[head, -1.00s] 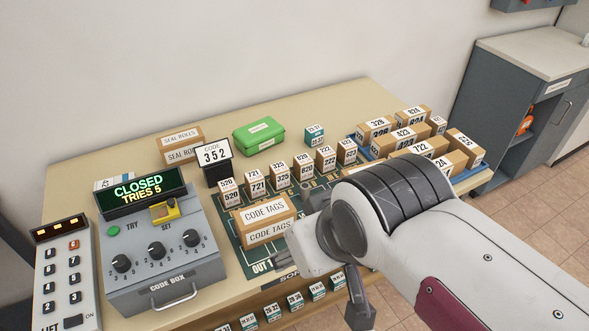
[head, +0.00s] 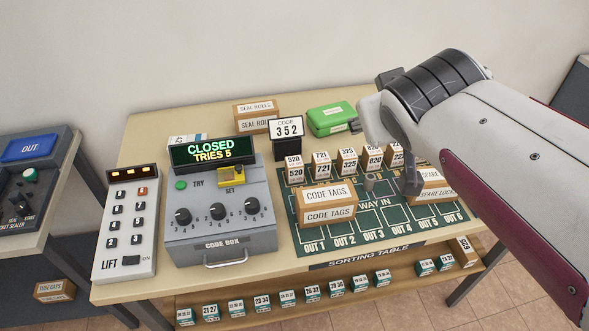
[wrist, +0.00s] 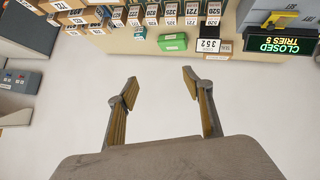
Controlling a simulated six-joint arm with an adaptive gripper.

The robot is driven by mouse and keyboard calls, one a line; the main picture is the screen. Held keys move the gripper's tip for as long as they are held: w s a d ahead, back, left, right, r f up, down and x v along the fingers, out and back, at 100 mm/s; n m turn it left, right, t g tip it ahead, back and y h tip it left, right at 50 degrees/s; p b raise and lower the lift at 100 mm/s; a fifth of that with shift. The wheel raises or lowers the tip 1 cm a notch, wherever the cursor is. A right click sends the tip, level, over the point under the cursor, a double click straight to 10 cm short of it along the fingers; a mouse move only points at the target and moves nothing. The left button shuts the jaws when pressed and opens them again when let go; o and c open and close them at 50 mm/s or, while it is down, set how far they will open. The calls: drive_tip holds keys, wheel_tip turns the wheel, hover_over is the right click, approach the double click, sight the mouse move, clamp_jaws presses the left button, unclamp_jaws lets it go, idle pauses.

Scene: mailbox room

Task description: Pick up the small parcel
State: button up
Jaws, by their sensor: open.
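Several small upright brown parcels with white number labels stand in a row on the green sorting mat, among them 520 (head: 294,169), 721 (head: 321,164), 325 (head: 347,161) and 820 (head: 373,158). I cannot tell which one is the small parcel. They also show upside down at the top of the wrist view, such as 721 (wrist: 190,14). My gripper (head: 388,128) is raised in front of the table's right part and hides things behind it. In the wrist view my gripper (wrist: 158,80) is open, with nothing between its fingers.
A CODE TAGS box (head: 327,206) and a SPARE LOCKS box (head: 433,187) stand on the mat. The code box (head: 220,212), lift keypad (head: 128,225), 352 sign (head: 287,130), SEAL ROLLS box (head: 256,118) and green case (head: 332,119) stand around it. A lower shelf holds several small teal-labelled boxes.

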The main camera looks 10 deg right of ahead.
drive_tip(key=w+r+n+t, duration=0.2)
drive_tip(key=w+r, duration=0.3)
drive_tip(key=w, duration=0.4)
wheel_tip(320, 180, up, 4)
drive_tip(key=n+t+y, duration=0.3)
drive_tip(key=n+y, duration=0.1)
drive_tip(key=n, duration=0.2)
hover_over(295, 160)
drive_tip(key=w+d, duration=0.1)
drive_tip(key=d, duration=0.3)
drive_tip(key=w+a+f+n+y, duration=0.3)
drive_tip(key=w+a, duration=0.1)
drive_tip(key=w+a+f+n+g+y, duration=0.2)
drive_tip(key=w+a+f+n+g, duration=0.15)
drive_tip(key=f, duration=0.35)
drive_tip(key=s+d+f+n+g, duration=0.1)
drive_tip(key=s+f+g, duration=0.1)
drive_tip(key=f, duration=0.6)
drive_tip(key=s+d+f+g, duration=0.2)
drive_tip(key=f+g, duration=0.3)
drive_tip(key=f, duration=0.3)
drive_tip(key=s+d+f+n+g+h, duration=0.1)
drive_tip(key=s+f+g, duration=0.3)
drive_tip(key=f, duration=0.4)
drive_tip(key=shift+s+d+n, duration=0.1)
drive_tip(key=shift+d+n, duration=0.25)
drive_tip(key=shift+d, duration=0.1)
drive_tip(key=shift+s+d+f, duration=0.2)
drive_tip(key=shift+f, duration=0.05)
